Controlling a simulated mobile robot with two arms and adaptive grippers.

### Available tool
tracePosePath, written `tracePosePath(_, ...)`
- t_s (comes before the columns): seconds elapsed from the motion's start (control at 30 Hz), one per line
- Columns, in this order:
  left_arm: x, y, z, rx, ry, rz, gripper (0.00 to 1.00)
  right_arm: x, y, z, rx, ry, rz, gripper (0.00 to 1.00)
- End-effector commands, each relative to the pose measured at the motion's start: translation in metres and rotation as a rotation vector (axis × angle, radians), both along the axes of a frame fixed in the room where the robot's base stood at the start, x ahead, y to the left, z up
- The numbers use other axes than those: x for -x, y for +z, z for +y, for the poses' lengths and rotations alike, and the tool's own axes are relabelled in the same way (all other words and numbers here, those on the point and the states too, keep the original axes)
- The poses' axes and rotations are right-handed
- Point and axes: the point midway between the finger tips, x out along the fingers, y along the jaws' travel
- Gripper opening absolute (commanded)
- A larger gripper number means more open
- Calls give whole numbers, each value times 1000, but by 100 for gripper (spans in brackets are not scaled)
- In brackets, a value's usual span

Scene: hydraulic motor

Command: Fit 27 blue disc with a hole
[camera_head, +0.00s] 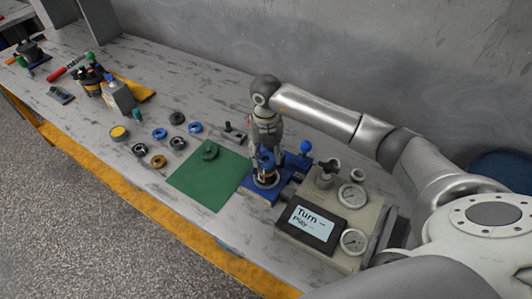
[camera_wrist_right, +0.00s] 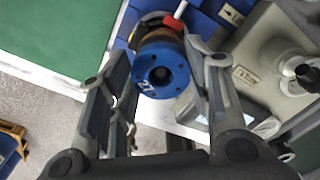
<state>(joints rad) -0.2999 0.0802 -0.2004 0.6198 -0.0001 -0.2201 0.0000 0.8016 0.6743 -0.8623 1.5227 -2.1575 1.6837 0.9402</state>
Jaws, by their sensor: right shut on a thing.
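The blue disc with a hole (camera_wrist_right: 161,68) is between the fingers of my right gripper (camera_head: 267,152) in the right wrist view, its round face toward the camera. A dark hole and smaller holes show in that face. My right gripper is shut on it. In the head view the blue disc (camera_head: 267,162) is partly hidden by the fingers. It is over the stacked motor parts (camera_head: 266,180) on the blue fixture (camera_head: 254,190). Whether the disc touches the stack is not clear. My left gripper is not in view.
A green mat (camera_head: 200,187) bearing a dark green part (camera_head: 209,150) lies left of the fixture. Several loose rings and discs lie farther left. A gauge box with a screen (camera_head: 310,224) stands close on the right. A blue knob (camera_head: 305,146) stands behind the fixture.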

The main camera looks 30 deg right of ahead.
Motion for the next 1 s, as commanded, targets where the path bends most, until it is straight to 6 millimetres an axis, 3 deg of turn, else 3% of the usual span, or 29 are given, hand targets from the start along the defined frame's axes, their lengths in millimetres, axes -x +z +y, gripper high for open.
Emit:
tracePosePath(0.13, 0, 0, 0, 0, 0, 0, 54, 0, 1, 0, -1, 0, -1, 15)
tracePosePath(0.17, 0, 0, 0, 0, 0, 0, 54, 0, 1, 0, -1, 0, -1, 47)
tracePosePath(0.33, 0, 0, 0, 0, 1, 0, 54, 0, 1, 0, -1, 0, -1, 69)
tracePosePath(0.6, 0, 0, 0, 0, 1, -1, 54, 0, 0, 0, 0, 0, 0, 72)
tracePosePath(0.73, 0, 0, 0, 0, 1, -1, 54, 0, 0, 0, 0, 0, 0, 89)
tracePosePath(1.0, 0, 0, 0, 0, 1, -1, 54, 0, 0, 0, 0, 0, 0, 89)
